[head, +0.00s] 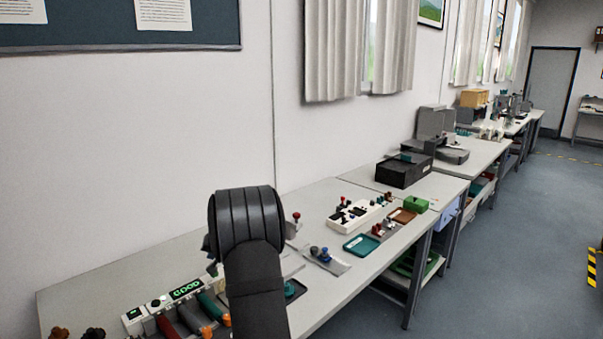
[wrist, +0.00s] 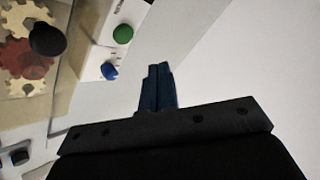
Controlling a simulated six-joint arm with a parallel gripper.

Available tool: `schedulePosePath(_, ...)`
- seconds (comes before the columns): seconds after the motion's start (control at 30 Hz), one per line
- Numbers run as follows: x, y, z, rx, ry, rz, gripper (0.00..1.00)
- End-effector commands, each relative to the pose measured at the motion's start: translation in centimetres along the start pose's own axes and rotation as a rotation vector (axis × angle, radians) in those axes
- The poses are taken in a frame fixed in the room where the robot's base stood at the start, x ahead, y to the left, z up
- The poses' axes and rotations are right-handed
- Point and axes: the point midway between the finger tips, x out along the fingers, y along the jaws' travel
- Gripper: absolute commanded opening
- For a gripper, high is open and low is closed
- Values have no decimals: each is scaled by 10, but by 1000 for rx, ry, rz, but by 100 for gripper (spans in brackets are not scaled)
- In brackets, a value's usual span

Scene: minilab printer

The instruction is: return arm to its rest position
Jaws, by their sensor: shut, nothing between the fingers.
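My gripper (wrist: 155,88) shows in the wrist view with its two dark blue fingers together and nothing between them. It is above the bench, with bare pale surface to its right. In the head view my black arm rises over the near bench and hides most of the gripper.
In the wrist view, gears (wrist: 28,58), a green knob (wrist: 123,34) and a blue knob (wrist: 109,71) lie left of the fingers. In the head view, a display reading GOOD (head: 187,289), a teal tray (head: 362,244) and a black box (head: 404,171) stand on the benches.

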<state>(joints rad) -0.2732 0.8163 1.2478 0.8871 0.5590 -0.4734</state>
Motion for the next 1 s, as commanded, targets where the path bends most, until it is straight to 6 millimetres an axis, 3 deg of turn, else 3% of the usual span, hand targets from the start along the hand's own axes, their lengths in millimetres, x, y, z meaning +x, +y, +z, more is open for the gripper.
schedulePosePath(0.07,-6,-5,-5,-3,4,-2,0)
schedulePosePath(0.17,8,6,7,3,-5,1,0)
schedulePosePath(0.47,-37,-28,-26,-12,0,-1,0)
schedulePosePath(1.0,-80,-75,-16,-730,-134,21,0)
